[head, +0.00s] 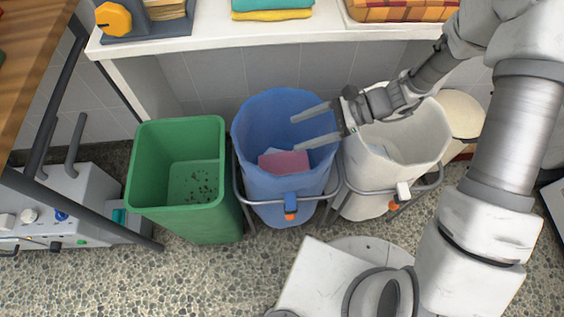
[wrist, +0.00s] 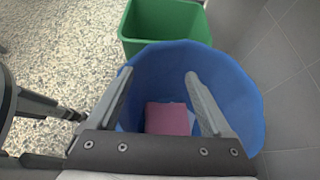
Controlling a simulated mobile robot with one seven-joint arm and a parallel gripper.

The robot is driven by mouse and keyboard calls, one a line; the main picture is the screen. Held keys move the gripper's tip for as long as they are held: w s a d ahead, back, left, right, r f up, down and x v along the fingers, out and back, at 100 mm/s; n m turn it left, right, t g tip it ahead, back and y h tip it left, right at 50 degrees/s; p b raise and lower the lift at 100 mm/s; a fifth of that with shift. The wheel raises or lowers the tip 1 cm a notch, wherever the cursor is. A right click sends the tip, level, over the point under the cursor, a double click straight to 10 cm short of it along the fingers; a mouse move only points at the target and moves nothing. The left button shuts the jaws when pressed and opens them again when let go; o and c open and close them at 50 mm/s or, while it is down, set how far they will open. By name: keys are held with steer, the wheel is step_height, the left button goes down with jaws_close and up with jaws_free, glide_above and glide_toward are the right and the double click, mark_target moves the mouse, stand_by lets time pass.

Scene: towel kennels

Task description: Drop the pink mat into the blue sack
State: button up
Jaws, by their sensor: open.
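The blue sack (head: 258,125) hangs open in a metal frame, between a green bin and a white sack. The pink mat (head: 284,163) lies inside the blue sack, and a light-coloured cloth edge shows beside it. My gripper (head: 313,129) is open and empty, with its two fingers spread over the right part of the blue sack's mouth. In the wrist view the pink mat (wrist: 168,118) shows between and below the fingers, apart from them. The blue sack (wrist: 240,95) surrounds it there.
The green bin (head: 178,180) stands left of the blue sack, with dark specks on its floor. The white sack (head: 425,150) hangs to the right under my arm. A white shelf (head: 210,38) with folded towels (head: 272,8) runs behind. The pebbled floor (head: 190,275) in front is clear.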

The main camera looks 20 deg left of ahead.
steer(key=p+v, duration=0.3)
steer(key=v, duration=1.2)
steer(key=shift+d+r+p, duration=0.15)
steer(key=shift+d+p, duration=0.2)
steer(key=shift+p, duration=0.05)
steer(key=shift+r, duration=0.1)
steer(key=s+d+r+n+t+h, duration=0.5)
steer(key=s+d+r+n+t, duration=0.15)
steer(key=r, duration=0.55)
steer(key=s+d+r+n+t+h, duration=0.55)
steer(key=s+d+r, duration=0.25)
steer(key=r, duration=0.3)
step_height(320, 180, up, 18)
steer(key=p, duration=1.8)
steer(key=shift+w+a+f, duration=0.2)
steer(key=shift+w+f, duration=0.05)
steer(key=c, duration=0.5)
steer(key=shift+s+d, duration=0.1)
steer(key=shift+c, duration=0.2)
